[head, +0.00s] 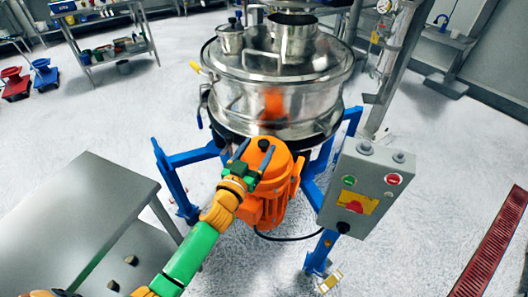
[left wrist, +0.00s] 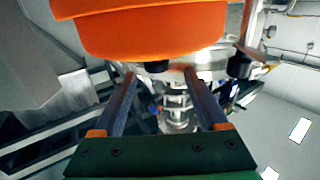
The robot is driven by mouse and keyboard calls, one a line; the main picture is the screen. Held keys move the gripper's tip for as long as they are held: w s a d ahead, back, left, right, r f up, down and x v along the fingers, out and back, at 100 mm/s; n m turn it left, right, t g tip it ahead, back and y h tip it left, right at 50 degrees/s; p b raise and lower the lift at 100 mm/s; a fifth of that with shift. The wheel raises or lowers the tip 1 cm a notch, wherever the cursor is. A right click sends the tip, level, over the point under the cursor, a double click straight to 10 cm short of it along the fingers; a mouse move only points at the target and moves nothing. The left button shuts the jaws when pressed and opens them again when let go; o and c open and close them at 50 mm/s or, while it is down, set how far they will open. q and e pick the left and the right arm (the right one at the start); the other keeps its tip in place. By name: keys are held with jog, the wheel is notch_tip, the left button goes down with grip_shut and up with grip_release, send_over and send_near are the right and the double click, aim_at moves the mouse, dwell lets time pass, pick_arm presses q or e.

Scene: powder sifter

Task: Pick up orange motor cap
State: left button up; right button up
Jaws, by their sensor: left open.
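The orange motor cap (head: 279,162) is the domed top of the orange motor (head: 268,208) under the steel sifter. In the left wrist view the orange cap (left wrist: 150,30) fills the top, beyond my fingers. A black knob (left wrist: 157,66) shows under its edge, between the finger ends. My left gripper (head: 252,150) is at the cap's near left side, its two fingers apart with nothing clearly held. Its fingers also show apart in the left wrist view (left wrist: 157,85). I cannot tell whether they touch the cap. My right gripper is not in view.
The steel sifter (head: 270,85) stands on blue legs (head: 175,185) just above the motor. A grey control box (head: 367,190) is close on the right. A grey table (head: 75,215) is at left. Open floor lies right, before a red grate (head: 492,248).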

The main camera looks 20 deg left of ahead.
aim_at(261, 147)
pick_arm(q)
jog(key=w, duration=0.2)
jog(key=w+d, duration=0.1)
jog(key=w, duration=0.1)
jog(key=shift+f, duration=0.4)
jog(key=shift+s+a+r, duration=0.15)
jog(key=shift+s+r, duration=0.05)
jog(key=shift+s, duration=0.1)
jog(key=c, duration=1.1)
jog(key=shift+w, duration=0.1)
grip_shut()
jog(key=shift+f, duration=0.1)
